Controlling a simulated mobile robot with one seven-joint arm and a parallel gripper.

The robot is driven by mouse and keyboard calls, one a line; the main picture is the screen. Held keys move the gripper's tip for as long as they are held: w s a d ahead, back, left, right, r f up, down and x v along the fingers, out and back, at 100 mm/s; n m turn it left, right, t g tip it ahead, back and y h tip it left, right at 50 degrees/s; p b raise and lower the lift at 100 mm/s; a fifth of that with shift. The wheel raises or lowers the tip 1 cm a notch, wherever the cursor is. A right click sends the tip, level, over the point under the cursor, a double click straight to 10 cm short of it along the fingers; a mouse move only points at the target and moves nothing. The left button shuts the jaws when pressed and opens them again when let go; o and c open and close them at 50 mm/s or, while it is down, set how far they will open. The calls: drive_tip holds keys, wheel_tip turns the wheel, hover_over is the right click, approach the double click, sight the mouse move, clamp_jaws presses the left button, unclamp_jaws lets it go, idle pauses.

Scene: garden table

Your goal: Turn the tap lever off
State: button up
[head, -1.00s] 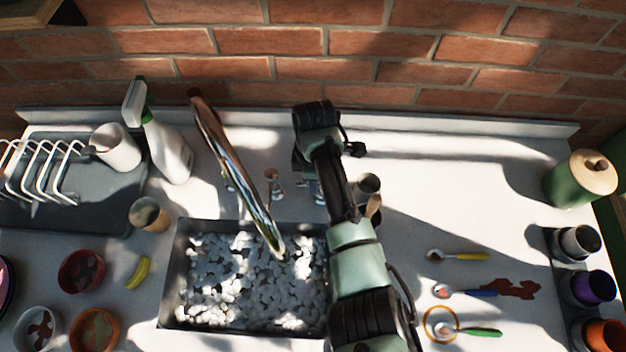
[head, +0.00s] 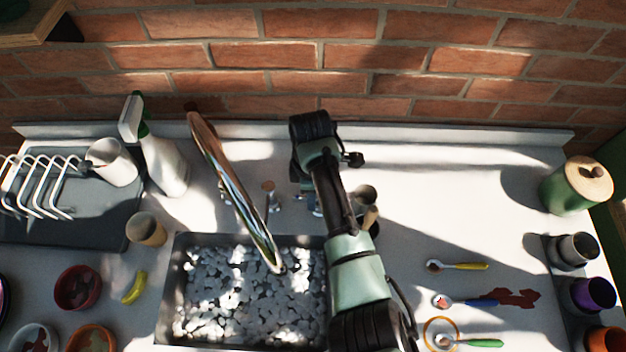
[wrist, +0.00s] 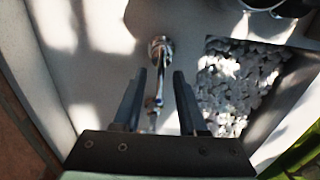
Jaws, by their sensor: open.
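The tap's long chrome spout (head: 236,190) slants over the sink (head: 172,290) in the head view. A short chrome tap post (head: 270,194) stands at its right, behind the sink. In the wrist view, a chrome tap fitting (wrist: 160,47) stands just ahead of the fingertips. A thin chrome piece, apparently the lever (wrist: 155,100), runs back from it between the fingers. My gripper (wrist: 160,74) is open, with one finger on each side of this piece. I cannot tell whether either finger touches it. In the head view my arm hides most of the gripper.
Pale pebbles fill the sink. A spray bottle (head: 163,160), white cup (head: 112,162) and rack (head: 35,187) stand left. Spoons, including a yellow-handled one (head: 460,266), lie right. A green jar (head: 575,186) stands far right. The brick wall (head: 330,60) closes the back.

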wheel_tip(320, 180, up, 13)
drive_tip(key=b, duration=0.1)
drive_tip(key=shift+f+b, duration=0.2)
drive_tip(key=shift+b, duration=0.1)
drive_tip(key=shift+d, duration=0.1)
drive_tip(key=w+a+r+m+t+y, duration=0.1)
drive_tip(key=w+a+r+m+t, duration=0.3)
drive_tip(key=r, duration=0.5)
drive_tip(key=w+a+r+m+t+y, duration=0.1)
drive_tip(key=w+a+r+t+y, duration=0.15)
drive_tip(key=w+r+t, duration=0.5)
wheel_tip(320, 180, up, 13)
drive_tip(key=s+m+t, duration=0.1)
drive_tip(key=m+t, duration=0.2)
drive_tip(key=t, duration=0.1)
drive_tip(key=s+d+r+m+t+h, duration=0.1)
drive_tip(key=s+d+r+m+t, duration=0.1)
drive_tip(key=s+r, duration=0.4)
drive_tip(key=s+d+r+m+t+h, duration=0.1)
drive_tip(key=s+d+r+m+t, duration=0.2)
drive_tip(key=r, duration=0.7)
drive_tip(key=s+d+r+m+t+h, duration=0.1)
drive_tip(key=s+d+r+m+t, duration=0.1)
drive_tip(key=s+r+m+t, duration=0.2)
drive_tip(key=s+r+t, duration=0.2)
drive_tip(key=s+r, duration=0.2)
drive_tip(key=s, duration=0.1)
drive_tip(key=shift+s+d+r+m+t+b, duration=0.15)
drive_tip(key=shift+s+r+m+t+b, duration=0.2)
drive_tip(key=shift+r+m, duration=0.05)
